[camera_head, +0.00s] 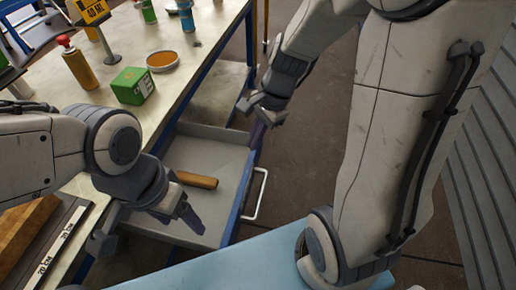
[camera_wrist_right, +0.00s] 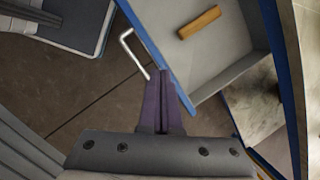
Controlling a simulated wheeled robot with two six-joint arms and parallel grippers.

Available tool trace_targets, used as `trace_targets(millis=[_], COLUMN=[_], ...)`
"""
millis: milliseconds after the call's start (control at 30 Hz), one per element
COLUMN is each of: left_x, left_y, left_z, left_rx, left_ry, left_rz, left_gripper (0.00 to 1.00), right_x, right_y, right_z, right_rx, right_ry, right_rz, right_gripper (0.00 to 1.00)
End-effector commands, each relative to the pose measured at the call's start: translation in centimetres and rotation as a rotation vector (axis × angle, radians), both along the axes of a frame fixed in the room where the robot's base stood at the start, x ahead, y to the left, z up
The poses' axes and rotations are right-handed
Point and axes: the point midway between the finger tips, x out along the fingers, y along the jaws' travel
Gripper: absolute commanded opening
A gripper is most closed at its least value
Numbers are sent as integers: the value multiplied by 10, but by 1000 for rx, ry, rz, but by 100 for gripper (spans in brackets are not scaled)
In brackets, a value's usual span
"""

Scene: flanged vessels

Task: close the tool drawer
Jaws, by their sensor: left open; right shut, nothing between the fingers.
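The tool drawer (camera_head: 222,150) is pulled out from the workbench, with grey inside walls and a blue front. Its white bar handle (camera_head: 260,196) is on the front; it also shows in the right wrist view (camera_wrist_right: 128,48). A wooden-looking brown piece (camera_head: 196,180) lies inside the drawer. My right gripper (camera_head: 257,134) is shut and empty, at the far end of the drawer front. In the right wrist view its purple fingertips (camera_wrist_right: 160,74) appear beside the blue front, close to the handle; contact is unclear. My left gripper (camera_head: 148,226) is open and empty, over the drawer's near side.
The workbench (camera_head: 205,50) carries an orange bottle (camera_head: 78,66), a green box (camera_head: 132,86), a round orange-filled dish (camera_head: 162,61) and several small bottles at the back. A light blue surface (camera_head: 240,265) is in the foreground. Floor (camera_head: 310,150) is open before the drawer front.

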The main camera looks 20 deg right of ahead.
Motion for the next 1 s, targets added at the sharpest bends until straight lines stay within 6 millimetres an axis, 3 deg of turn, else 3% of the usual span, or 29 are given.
trace_targets(millis=[33,100,200,367,567,933,967,1000], left_x=[0,0,0,0,0,0,0,0], left_y=[0,0,0,0,0,0,0,0], left_z=[-24,-36,-47,-54,-63,-98,-101,-95], left_rx=[0,-1,-1,-1,-1,-1,-1,0], left_ry=[0,-1,-1,-1,-1,-1,-1,0], left_rz=[0,0,0,0,0,0,0,0], left_gripper=[74,74,74,74,74,74,74,74], right_x=[13,24,33,38,42,57,58,64], right_y=[-27,-56,-90,-118,-115,-90,-89,-82], right_z=[-32,-52,-72,-87,-108,-183,-187,-180], right_rx=[26,62,103,139,143,143,142,141], right_ry=[35,70,108,136,142,142,142,137], right_rz=[-201,-432,-678,-875,-899,-894,-893,-888], right_gripper=[0,0,0,0,0,0,0,0])
